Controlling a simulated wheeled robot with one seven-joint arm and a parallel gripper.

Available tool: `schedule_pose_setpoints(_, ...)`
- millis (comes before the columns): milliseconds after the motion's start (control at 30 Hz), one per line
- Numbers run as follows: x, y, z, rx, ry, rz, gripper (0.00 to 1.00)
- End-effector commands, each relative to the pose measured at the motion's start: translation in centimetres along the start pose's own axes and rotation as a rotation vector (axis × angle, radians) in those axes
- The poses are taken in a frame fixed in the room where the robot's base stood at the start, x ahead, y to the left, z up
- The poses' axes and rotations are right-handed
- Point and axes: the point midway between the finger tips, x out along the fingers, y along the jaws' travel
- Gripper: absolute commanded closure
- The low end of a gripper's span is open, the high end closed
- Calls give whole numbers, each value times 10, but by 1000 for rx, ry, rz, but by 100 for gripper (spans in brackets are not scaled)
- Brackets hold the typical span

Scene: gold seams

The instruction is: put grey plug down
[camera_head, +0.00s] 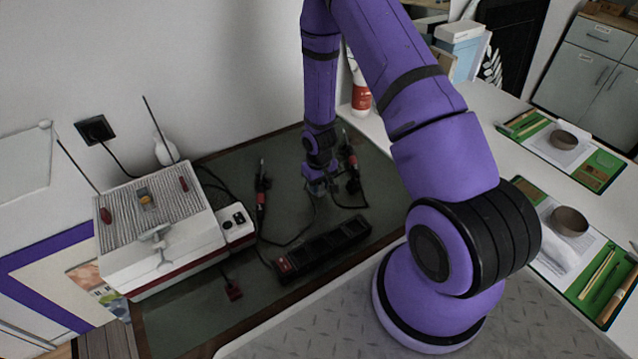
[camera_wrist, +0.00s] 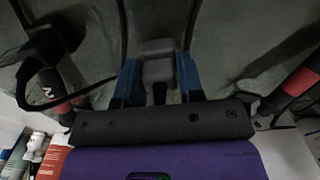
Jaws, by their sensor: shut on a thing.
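The grey plug (camera_wrist: 158,65) sits between the two blue fingers of my gripper (camera_wrist: 159,78) in the wrist view. My gripper is shut on it, and a dark cord end shows at the plug's near side. In the head view my gripper (camera_head: 318,187) is low over the dark green mat (camera_head: 205,300), behind the black power strip (camera_head: 340,240). The plug is too small to make out there. I cannot tell whether it touches the mat.
A white ribbed-top device (camera_head: 160,225) stands to the left. Black cables and red-and-black handled tools (camera_head: 261,185) lie around my gripper. A black plug with a cable (camera_wrist: 50,50) is close by in the wrist view. A white-and-red bottle (camera_head: 361,95) stands behind.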

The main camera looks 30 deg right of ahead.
Motion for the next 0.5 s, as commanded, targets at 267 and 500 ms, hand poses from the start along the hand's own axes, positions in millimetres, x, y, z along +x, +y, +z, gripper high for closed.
schedule_pose_setpoints(267, 8, 0, 0, 0, 0, 0, 100)
schedule_pose_setpoints(500, 8, 0, 0, 0, 0, 0, 42)
